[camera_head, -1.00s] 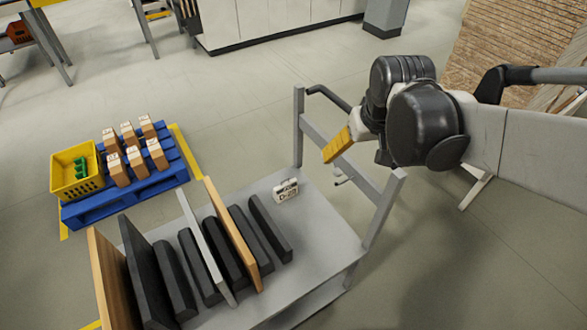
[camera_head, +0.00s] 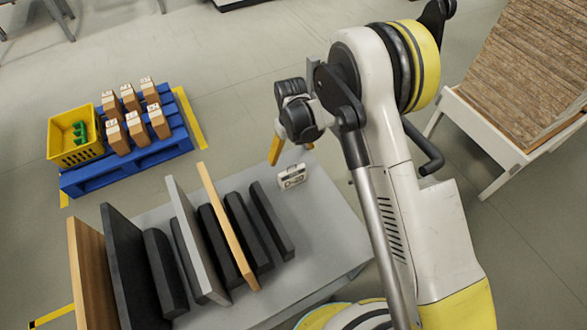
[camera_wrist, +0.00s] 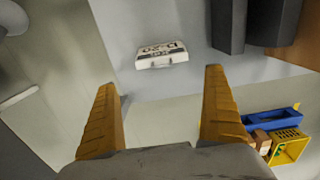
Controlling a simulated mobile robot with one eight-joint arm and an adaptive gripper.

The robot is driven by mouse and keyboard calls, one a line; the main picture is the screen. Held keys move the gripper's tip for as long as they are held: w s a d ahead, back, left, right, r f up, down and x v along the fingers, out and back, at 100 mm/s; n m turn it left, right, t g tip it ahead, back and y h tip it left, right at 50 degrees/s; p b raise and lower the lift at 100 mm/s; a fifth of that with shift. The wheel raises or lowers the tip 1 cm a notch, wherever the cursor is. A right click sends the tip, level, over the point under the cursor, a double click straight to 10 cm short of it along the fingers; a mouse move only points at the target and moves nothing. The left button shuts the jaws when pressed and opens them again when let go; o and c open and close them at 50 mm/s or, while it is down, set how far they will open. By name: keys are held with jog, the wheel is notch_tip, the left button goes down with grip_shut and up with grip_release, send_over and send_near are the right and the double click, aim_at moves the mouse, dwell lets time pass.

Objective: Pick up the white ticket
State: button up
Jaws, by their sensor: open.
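The white ticket (camera_head: 291,176) is a small white block-like card with dark lettering. It stands on the grey top of the cart (camera_head: 325,225), to the right of the dark boards. In the wrist view the ticket (camera_wrist: 161,55) shows above and between my fingers, on the grey surface. My gripper (camera_head: 289,152) is over the far edge of the cart, just behind and above the ticket in the head view. In the wrist view my gripper (camera_wrist: 162,85) has its two yellow fingers spread wide with nothing between them. The fingers are apart from the ticket.
Several upright dark, grey and wooden boards (camera_head: 204,235) stand on the cart left of the ticket. A blue pallet (camera_head: 125,172) with brown boxes and a yellow crate (camera_head: 75,150) lies on the floor beyond. The cart top right of the ticket is clear.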

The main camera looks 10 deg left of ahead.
aim_at(292, 170)
jog(key=f+b, duration=0.1)
jog(key=f, duration=0.2)
jog(key=f+b, duration=0.2)
jog(key=f, duration=0.1)
jog(key=s+f+b, duration=0.1)
jog(key=f, duration=0.2)
jog(key=shift+s+d+f+b, duration=0.1)
jog(key=shift+f+b, duration=0.25)
jog(key=shift+r, duration=0.15)
jog(key=c, duration=0.6)
jog(key=shift+c, duration=0.2)
